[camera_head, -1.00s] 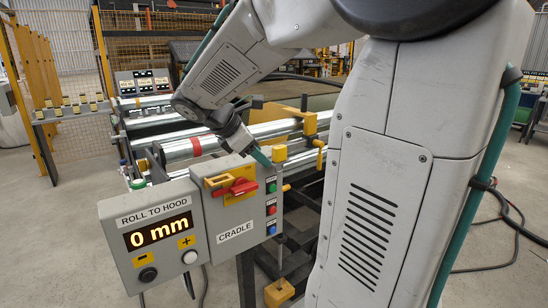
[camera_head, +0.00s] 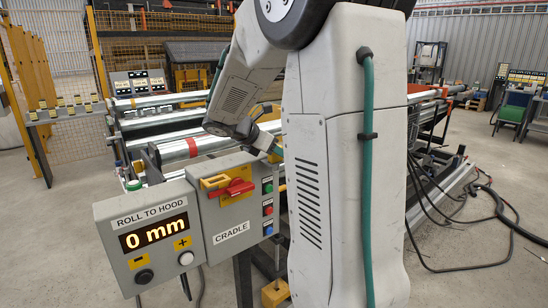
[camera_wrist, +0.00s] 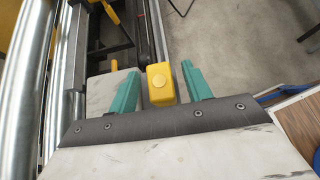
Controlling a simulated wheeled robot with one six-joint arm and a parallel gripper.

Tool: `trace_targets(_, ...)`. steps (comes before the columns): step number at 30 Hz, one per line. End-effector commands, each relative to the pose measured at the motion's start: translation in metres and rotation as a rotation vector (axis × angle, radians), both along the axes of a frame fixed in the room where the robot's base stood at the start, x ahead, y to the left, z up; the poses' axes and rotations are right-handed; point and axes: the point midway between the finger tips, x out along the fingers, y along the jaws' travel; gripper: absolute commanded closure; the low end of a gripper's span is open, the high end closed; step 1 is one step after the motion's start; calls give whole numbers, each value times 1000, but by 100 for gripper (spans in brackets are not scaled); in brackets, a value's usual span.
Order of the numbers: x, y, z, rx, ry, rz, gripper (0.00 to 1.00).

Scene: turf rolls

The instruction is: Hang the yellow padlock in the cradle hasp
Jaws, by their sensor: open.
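The grey CRADLE box (camera_head: 240,218) carries a red rotary handle (camera_head: 238,188) on a yellow plate (camera_head: 214,181); the hasp cannot be made out separately. My gripper (camera_head: 274,148) is by the box's upper right corner, partly hidden by my arm. In the wrist view my gripper (camera_wrist: 160,78) has its two teal fingers wide apart. A yellow block with a round boss (camera_wrist: 161,85) shows between them, at the end of a dark rail; whether it is within reach or lower down is unclear. I cannot identify the yellow padlock for certain.
A ROLL TO HOOD panel (camera_head: 152,240) reading 0 mm stands left of the CRADLE box. Steel rollers (camera_head: 185,148) lie behind. A yellow block (camera_head: 275,292) is low down below the box. Cables (camera_head: 455,215) lie on the floor at right.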

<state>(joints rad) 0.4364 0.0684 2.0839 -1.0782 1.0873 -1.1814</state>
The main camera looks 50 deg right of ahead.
Motion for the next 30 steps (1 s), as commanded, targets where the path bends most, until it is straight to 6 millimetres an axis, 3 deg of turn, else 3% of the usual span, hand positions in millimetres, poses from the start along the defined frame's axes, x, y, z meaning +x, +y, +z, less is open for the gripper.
trace_targets(5,0,0,0,0,0,0,51)
trace_targets(10,0,0,0,0,0,0,98)
trace_targets(11,0,0,0,0,0,0,100)
trace_targets(20,0,0,3,-1,-2,0,100)
trace_targets(23,0,0,15,-3,-4,1,100)
trace_targets(30,0,0,63,-3,-6,-1,100)
